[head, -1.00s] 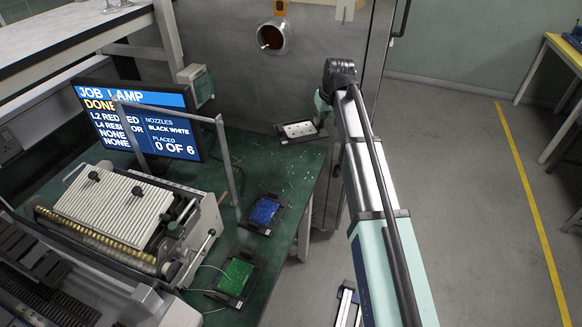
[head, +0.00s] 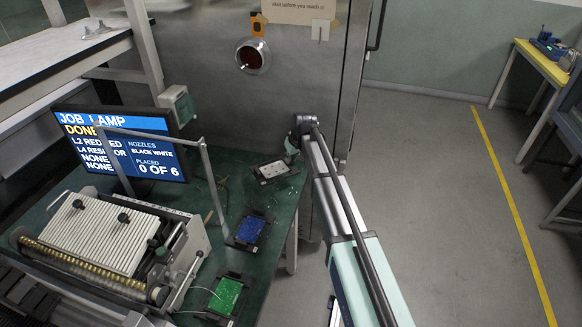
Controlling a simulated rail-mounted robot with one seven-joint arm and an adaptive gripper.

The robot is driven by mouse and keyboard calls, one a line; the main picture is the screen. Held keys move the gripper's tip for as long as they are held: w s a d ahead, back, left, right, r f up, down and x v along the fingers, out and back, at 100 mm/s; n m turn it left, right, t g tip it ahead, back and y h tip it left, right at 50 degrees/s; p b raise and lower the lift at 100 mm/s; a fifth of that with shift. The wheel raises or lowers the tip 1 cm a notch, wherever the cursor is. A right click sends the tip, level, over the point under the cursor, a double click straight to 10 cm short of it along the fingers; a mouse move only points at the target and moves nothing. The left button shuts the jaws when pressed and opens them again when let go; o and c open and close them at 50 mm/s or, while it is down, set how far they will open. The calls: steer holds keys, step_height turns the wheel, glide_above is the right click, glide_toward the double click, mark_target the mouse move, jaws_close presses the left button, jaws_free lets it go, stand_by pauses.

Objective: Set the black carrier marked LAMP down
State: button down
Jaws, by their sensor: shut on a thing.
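A black carrier with a pale board on it (head: 272,171) is at the far right corner of the green bench top. No LAMP marking can be read on it at this size. My gripper (head: 289,156) is at the carrier's far right edge and shut on it; the fingertips are small and partly hidden by my wrist. The carrier looks roughly level and low over the bench. I cannot tell whether it touches the surface.
A black carrier with a blue board (head: 250,229) and one with a green board (head: 225,296) lie nearer on the green bench (head: 272,262). A machine with a slatted top (head: 92,232) and a screen (head: 120,145) stand left. A metal cabinet (head: 215,95) stands behind.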

mark_target(292, 166)
steer(key=shift+f+p, duration=0.55)
steer(key=shift+f, duration=2.4)
steer(key=c, duration=1.2)
jaws_free()
steer(key=b+v, duration=0.2)
steer(key=v, duration=1)
steer(key=shift+d+b, duration=0.1)
steer(key=shift+b, duration=0.25)
